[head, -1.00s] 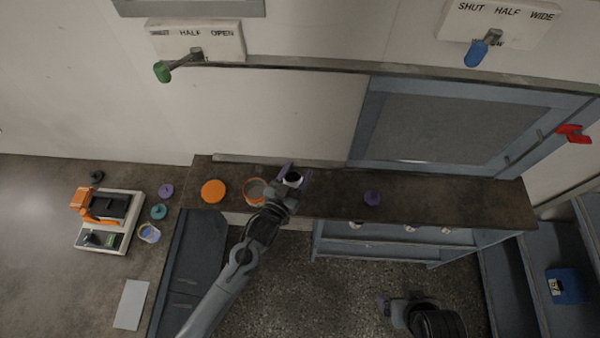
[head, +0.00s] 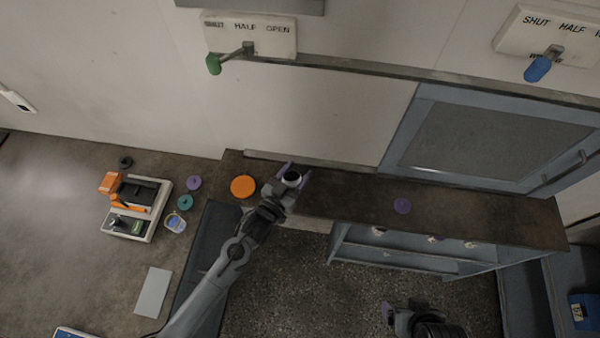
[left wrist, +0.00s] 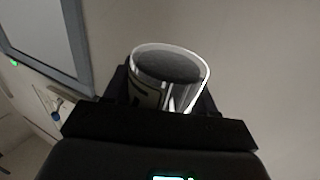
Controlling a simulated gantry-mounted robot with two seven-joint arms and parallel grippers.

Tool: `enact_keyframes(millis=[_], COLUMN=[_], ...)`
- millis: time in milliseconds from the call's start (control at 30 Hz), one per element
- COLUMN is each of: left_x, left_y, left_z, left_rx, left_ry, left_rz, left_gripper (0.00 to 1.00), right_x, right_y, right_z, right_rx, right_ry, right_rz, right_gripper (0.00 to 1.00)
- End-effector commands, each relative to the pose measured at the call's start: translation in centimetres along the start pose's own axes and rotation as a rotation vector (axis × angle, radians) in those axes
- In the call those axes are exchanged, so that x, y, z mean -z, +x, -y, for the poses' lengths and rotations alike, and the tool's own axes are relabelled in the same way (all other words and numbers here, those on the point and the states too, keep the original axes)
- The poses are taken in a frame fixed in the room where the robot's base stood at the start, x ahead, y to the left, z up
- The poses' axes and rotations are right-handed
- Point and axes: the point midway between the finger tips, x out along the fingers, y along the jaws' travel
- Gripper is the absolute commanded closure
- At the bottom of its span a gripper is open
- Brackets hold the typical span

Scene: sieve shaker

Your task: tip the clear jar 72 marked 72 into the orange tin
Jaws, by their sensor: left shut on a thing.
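My left gripper (head: 294,177) is shut on a clear jar (head: 292,179). In the left wrist view the jar (left wrist: 170,75) is open at the top, with dark grey contents inside and part of a black-marked label showing; the number cannot be read. In the head view its mouth faces up, with no clear tilt. My right gripper (head: 389,312) is low, over the floor, apart from these things.
A balance-like device (head: 136,208) and several small lids stand on the left bench. Green (head: 213,64) and blue (head: 538,68) levers hang above.

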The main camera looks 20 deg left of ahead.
Motion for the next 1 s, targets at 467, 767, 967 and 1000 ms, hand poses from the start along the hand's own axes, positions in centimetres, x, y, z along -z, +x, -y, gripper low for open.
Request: enact_keyframes(millis=[467, 767, 967, 1000], left_x=[-4.0, -4.2, -3.8, -3.8], left_y=[-0.4, -0.6, -0.6, -0.6], left_z=[-0.1, -0.3, -0.4, -0.4], left_rx=[0.008, 0.008, 0.008, 0.008], left_ry=[-0.305, -0.471, -0.508, -0.518], left_rz=[0.125, 0.192, 0.207, 0.211], left_gripper=[0.79, 0.79, 0.79, 0.79], right_x=[-0.2, 0.2, 0.4, 0.5], right_y=[0.6, -0.5, -1.3, -1.5], right_z=[0.1, 0.1, 0.1, 0.1], right_rx=[0.004, 0.004, 0.004, 0.004], right_ry=[0.007, 0.005, 0.005, 0.005], right_rz=[0.0, -0.001, 0.001, 0.001], right_gripper=[0.15, 0.15, 0.15, 0.15])
